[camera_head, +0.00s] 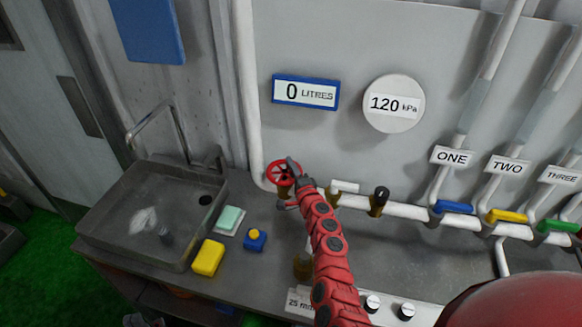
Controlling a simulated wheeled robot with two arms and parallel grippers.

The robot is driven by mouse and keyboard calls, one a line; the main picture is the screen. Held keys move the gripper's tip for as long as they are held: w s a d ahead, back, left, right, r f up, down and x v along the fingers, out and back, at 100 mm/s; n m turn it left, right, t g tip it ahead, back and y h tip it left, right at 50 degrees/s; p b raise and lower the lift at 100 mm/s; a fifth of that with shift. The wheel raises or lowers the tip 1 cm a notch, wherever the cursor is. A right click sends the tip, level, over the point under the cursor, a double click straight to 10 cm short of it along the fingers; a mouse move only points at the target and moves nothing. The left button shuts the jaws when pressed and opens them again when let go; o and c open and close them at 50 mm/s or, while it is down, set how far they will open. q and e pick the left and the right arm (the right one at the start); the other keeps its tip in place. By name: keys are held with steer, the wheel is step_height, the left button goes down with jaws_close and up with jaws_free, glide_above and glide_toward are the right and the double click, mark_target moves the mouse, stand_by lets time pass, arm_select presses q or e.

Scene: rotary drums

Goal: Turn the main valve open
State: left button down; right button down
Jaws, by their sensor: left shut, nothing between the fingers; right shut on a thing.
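The main valve is a small red handwheel (278,180) on the pipe run at the back of the counter, left of the other valves. My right gripper (291,166) is shut on the wheel's rim at its upper right. My red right arm reaches up to it from the bottom and hides part of the pipe and counter. A small grey tip at the bottom left edge appears to be my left gripper (143,321). It is shut and empty, low in front of the counter, far from the valve. Little of it shows.
A display (305,92) reads 0 LITRES and a round gauge (393,103) reads 120 kPa. Blue (453,207), yellow (507,216) and green (558,225) valve handles stand at right. A sink (120,190), yellow sponge (208,257) and blue item (255,240) are at left.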

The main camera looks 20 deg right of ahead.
steer(key=shift+w+f+n+y+b, duration=0.1)
steer(key=shift+n+y+b, duration=0.25)
steer(key=shift+y+b, duration=0.2)
steer(key=shift+w+f+n+y+b, duration=0.1)
steer(key=shift+n+y+b, duration=0.3)
steer(key=shift+y, duration=0.15)
steer(key=shift+a+r+n+y+b, duration=0.15)
steer(key=shift+n+y+b, duration=0.2)
steer(key=shift+y, duration=0.25)
steer(key=c, duration=0.8)
jaws_free()
steer(key=shift+o, duration=0.2)
